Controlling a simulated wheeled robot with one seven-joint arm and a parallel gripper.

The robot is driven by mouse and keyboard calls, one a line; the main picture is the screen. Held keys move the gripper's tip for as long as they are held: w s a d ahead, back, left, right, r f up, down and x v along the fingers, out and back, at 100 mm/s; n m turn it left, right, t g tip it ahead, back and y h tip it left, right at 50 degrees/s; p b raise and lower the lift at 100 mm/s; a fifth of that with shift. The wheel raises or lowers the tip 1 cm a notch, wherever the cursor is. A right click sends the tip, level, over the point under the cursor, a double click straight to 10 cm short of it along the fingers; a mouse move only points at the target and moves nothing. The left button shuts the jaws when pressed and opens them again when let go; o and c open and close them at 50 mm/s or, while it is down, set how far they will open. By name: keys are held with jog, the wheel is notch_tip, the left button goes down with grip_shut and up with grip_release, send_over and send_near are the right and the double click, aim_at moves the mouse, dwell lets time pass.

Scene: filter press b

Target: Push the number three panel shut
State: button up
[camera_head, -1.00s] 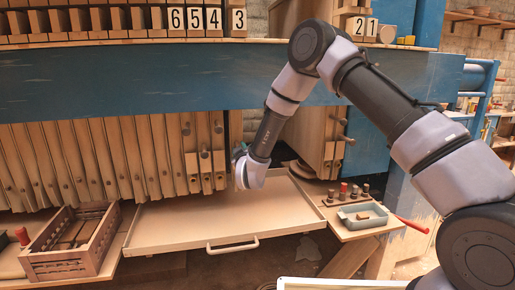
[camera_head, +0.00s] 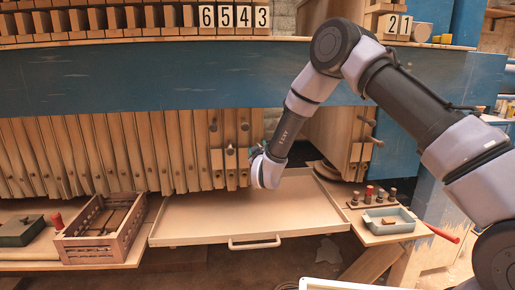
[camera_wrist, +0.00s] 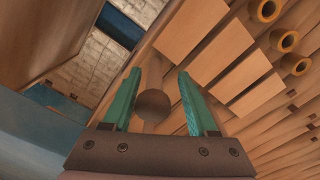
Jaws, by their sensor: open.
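The number plate 3 (camera_head: 262,17) is at the right end of the 6-5-4-3 row on the ledge. Below the blue beam, the rightmost wooden panel of the left stack (camera_head: 257,125) hangs under it, with its lower part hidden by my gripper. My gripper (camera_head: 258,151) is at the lower end of this panel, above the tray's back edge. In the wrist view my gripper (camera_wrist: 160,72) has its teal fingers apart, with a dark round knob (camera_wrist: 153,105) showing between them. I cannot tell whether the fingers touch the panel.
A shallow tray (camera_head: 175,237) with a white handle lies below the panels. The right stack (camera_head: 335,140) stands across a gap, below plates 2 and 1 (camera_head: 398,25).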

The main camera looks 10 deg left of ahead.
jog(key=v, duration=1)
jog(key=shift+s+d, duration=0.15)
jog(key=shift+s, duration=0.2)
jog(key=shift+r, duration=0.15)
